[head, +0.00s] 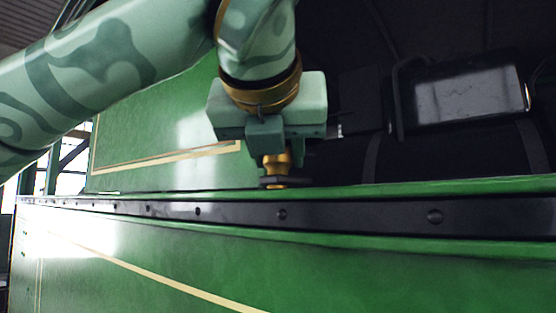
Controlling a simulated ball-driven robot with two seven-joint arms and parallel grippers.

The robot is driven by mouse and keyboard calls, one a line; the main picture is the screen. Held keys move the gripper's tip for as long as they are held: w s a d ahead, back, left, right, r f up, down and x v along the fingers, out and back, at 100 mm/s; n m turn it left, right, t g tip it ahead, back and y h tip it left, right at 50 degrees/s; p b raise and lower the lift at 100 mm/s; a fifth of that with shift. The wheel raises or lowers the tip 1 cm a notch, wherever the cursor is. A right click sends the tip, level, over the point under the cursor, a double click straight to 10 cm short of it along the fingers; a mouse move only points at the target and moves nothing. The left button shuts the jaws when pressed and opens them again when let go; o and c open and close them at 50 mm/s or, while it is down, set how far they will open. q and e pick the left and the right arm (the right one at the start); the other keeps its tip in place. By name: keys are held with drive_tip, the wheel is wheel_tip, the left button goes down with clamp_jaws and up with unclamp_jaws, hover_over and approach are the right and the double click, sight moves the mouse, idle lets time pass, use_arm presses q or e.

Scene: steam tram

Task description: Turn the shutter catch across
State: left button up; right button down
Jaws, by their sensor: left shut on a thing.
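My left gripper (277,149) hangs down from its arm at the middle of the head view. Its fingers are shut on a small brass catch (277,163). The catch stands just behind the dark riveted rail, with a darker round collar (275,182) at its foot. The fingers hide the upper part of the catch, so I cannot tell how far round it is turned. I see no shutter that I can make out clearly. My right gripper is not in view.
A dark riveted rail (360,216) runs across the green tram side (130,260). A green panel (160,125) rises behind at the left. Dark machinery (470,95) with a glossy plate fills the space right of the gripper.

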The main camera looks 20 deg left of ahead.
use_arm(q)
drive_tip(key=shift+n+g+y, duration=0.6)
drive_tip(key=shift+n+y, duration=0.9)
drive_tip(key=shift+y, duration=0.1)
drive_tip(key=o, duration=0.7)
drive_tip(key=p+v, duration=0.2)
drive_tip(key=v, duration=1.4)
drive_tip(key=shift+s+d, duration=0.1)
drive_tip(key=shift+d, duration=0.2)
